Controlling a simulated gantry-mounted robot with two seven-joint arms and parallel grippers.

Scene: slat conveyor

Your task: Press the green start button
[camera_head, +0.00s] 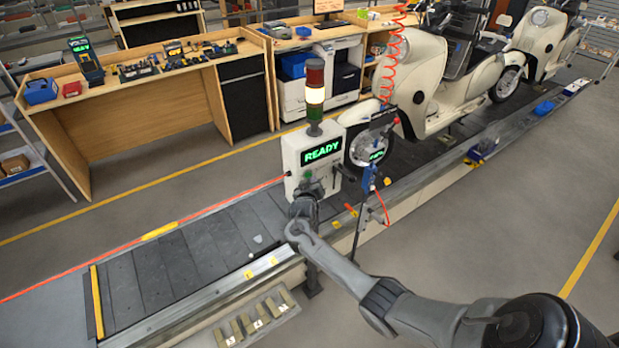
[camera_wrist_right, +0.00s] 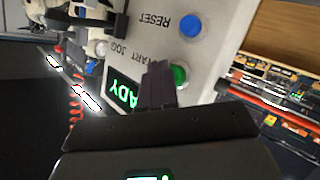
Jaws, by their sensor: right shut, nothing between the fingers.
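The green start button (camera_wrist_right: 180,74) shows in the right wrist view on a pale control box, partly covered by my fingers. The box (camera_head: 293,160) stands at the conveyor's edge in the head view, with a lit green READY display (camera_head: 322,151). My right gripper (camera_head: 304,203) is at the front of the box, just below its display. In the right wrist view its fingers (camera_wrist_right: 158,70) are closed together and empty, with the tips right beside the green button. I cannot tell whether they touch it. My left gripper is not in view.
A blue button (camera_wrist_right: 190,25) labelled RESET is on the same panel. A signal tower (camera_head: 315,95) with a lit lamp stands on the box. Cream scooters (camera_head: 425,75) stand on the conveyor behind it. A blue tool on a red coiled hose (camera_head: 369,180) hangs close to the right.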

